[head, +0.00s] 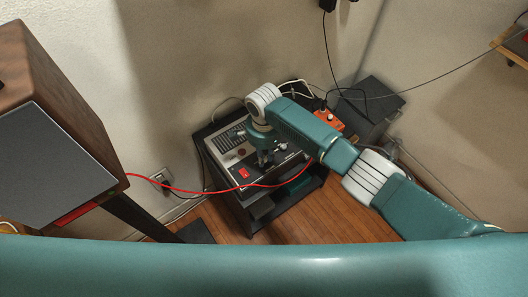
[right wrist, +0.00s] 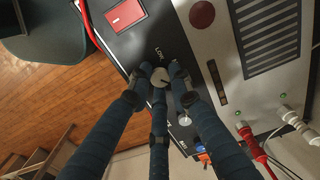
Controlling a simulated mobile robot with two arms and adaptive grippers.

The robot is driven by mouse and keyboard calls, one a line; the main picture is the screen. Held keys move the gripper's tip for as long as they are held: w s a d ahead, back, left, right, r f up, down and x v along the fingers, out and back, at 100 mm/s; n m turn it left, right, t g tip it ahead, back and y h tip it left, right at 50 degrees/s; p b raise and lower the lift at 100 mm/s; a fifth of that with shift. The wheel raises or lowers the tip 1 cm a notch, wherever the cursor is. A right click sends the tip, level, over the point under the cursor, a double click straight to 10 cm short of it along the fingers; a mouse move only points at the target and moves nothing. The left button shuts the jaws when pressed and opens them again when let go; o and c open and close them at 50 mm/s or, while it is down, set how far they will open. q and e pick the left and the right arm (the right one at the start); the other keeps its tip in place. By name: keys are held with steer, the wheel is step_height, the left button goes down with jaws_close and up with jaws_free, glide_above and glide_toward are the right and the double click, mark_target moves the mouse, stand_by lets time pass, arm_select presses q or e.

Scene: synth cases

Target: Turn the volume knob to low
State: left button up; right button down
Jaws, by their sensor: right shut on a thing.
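The volume knob (right wrist: 161,79) is a small light grey knob on the dark front strip of a grey audio unit. In the right wrist view the printed word LOW (right wrist: 160,54) is just beyond it. A dark line shows on the knob's face, but I cannot tell its exact heading. My right gripper (right wrist: 160,71) is shut on the knob, its blue segmented fingers around it. In the head view my right gripper (head: 263,158) reaches down onto the unit (head: 237,159), and its wrist hides the knob. My left gripper is not in view.
A red switch (right wrist: 125,14) and a second metallic knob (right wrist: 185,119) flank the held knob. Red and white cables (right wrist: 258,150) plug into the unit. A red cable (head: 190,191) crosses the cart's front. A wooden speaker (head: 55,90) stands left; an orange box (head: 328,119) is behind.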

steer(key=shift+s+a+r+n+p, duration=0.1)
steer(key=shift+s+r+n+p, duration=0.1)
steer(key=shift+n+p, duration=0.65)
steer(key=shift+w+f+n, duration=0.1)
steer(key=shift+n, duration=0.35)
steer(key=n+p, duration=0.1)
steer(key=n, duration=0.2)
steer(key=shift+f+n, duration=0.1)
steer(key=shift+n, duration=0.2)
steer(key=n+p, duration=0.1)
steer(key=n, duration=0.2)
steer(key=shift+n, duration=0.3)
steer(key=n, duration=0.6)
steer(key=shift+p, duration=0.35)
steer(key=n, duration=0.6)
steer(key=shift+w+n, duration=0.1)
steer(key=shift+n, duration=0.2)
